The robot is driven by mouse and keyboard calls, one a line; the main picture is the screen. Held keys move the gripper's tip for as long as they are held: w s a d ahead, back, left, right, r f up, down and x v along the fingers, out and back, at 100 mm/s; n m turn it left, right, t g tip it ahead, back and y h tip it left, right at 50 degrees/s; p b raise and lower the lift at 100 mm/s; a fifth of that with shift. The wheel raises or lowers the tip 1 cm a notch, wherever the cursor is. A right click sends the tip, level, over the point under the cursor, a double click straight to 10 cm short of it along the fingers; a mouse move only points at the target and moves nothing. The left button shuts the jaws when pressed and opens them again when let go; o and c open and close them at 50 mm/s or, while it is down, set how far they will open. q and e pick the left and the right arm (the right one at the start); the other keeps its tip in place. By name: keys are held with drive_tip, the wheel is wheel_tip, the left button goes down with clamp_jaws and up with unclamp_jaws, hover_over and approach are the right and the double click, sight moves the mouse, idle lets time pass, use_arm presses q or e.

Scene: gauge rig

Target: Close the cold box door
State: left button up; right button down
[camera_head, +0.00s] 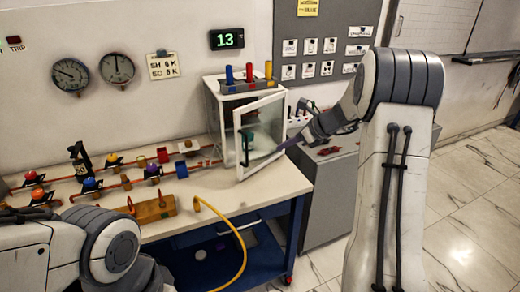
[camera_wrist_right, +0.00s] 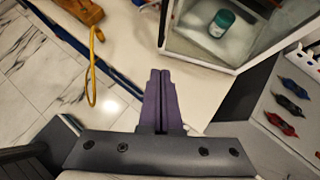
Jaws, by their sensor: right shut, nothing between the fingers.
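The cold box (camera_head: 213,108) is a white box with clear panes at the back of the bench. Its white-framed glass door (camera_head: 263,133) stands open, swung out over the bench, with a dark handle (camera_head: 247,142) near its left edge. My right gripper (camera_head: 284,147) is shut and empty beside the door's lower right edge; I cannot tell whether it touches. In the wrist view its purple fingers (camera_wrist_right: 160,75) lie together, left of a white-framed glazed part (camera_wrist_right: 205,60) with a teal jar (camera_wrist_right: 221,23) behind it. My left gripper is out of view.
Coloured bottles (camera_head: 249,72) stand in a rack on the box. Pipes with valves (camera_head: 92,186), a wooden block (camera_head: 150,208) and a yellow hose (camera_head: 238,243) occupy the left of the bench. A grey cabinet (camera_head: 330,200) stands to the right. Bare bench (camera_head: 275,185) shows before the door.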

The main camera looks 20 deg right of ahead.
use_arm(q)
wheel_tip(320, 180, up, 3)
drive_tip(key=p, duration=0.3)
use_arm(e)
drive_tip(key=w+a+r+x, duration=0.1)
drive_tip(key=r+x, duration=0.1)
drive_tip(key=x, duration=1)
drive_tip(key=shift+w+f, duration=0.3)
drive_tip(key=shift+w, duration=0.25)
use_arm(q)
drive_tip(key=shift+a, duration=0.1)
use_arm(e)
drive_tip(key=shift+a, duration=0.1)
